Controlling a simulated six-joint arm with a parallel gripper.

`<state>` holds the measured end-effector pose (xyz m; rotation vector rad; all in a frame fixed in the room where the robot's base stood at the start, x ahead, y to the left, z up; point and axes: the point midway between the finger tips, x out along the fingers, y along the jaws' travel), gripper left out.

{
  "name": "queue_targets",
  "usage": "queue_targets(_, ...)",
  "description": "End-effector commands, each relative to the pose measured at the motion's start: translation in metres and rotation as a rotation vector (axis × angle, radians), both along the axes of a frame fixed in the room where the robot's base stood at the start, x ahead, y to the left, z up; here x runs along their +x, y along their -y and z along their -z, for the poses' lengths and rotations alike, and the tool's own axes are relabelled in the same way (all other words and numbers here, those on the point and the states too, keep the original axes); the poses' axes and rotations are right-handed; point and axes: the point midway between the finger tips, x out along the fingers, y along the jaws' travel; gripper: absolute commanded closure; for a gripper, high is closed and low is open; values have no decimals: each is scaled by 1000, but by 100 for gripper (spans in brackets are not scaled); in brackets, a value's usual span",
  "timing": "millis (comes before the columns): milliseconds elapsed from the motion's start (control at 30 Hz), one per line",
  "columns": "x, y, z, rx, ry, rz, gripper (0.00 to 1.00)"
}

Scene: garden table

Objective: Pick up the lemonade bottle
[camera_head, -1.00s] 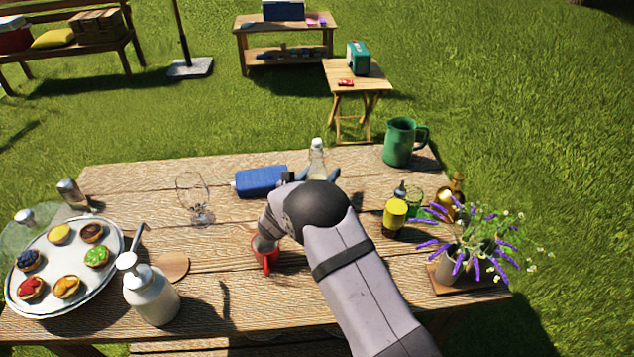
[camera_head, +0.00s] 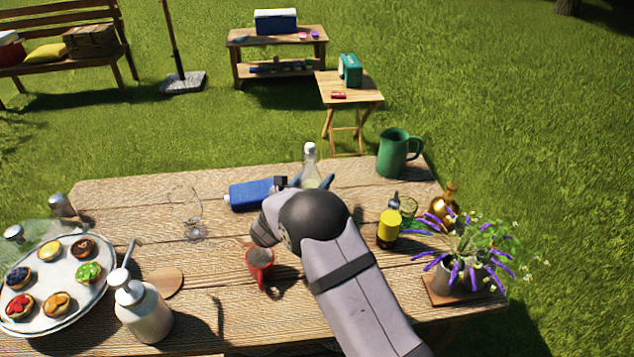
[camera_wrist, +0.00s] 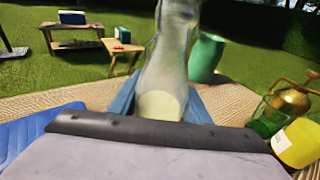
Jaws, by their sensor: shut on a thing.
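The lemonade bottle (camera_head: 311,165) is clear glass with a white cap and pale liquid low inside. It stands toward the back of the wooden table in the head view, its lower part hidden behind my arm. In the wrist view the bottle (camera_wrist: 168,75) rises between the two blue fingers of my gripper (camera_wrist: 160,100), with its top cut off by the frame. My gripper is shut on the bottle. In the head view only bits of the blue fingers (camera_head: 325,182) show beside the bottle. Whether its base touches the table is hidden.
A blue bottle (camera_head: 250,194) lies just left of my gripper. A green pitcher (camera_head: 392,153) is behind right. A yellow-labelled bottle (camera_head: 388,226) and a lavender pot (camera_head: 447,277) are right. A wine glass (camera_head: 192,214) stands left.

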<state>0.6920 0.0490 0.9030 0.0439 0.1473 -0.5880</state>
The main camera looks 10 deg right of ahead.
Motion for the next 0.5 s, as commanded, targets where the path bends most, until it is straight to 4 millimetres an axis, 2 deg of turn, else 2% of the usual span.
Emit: queue_targets(500,1,0,-46,1,6,0,94)
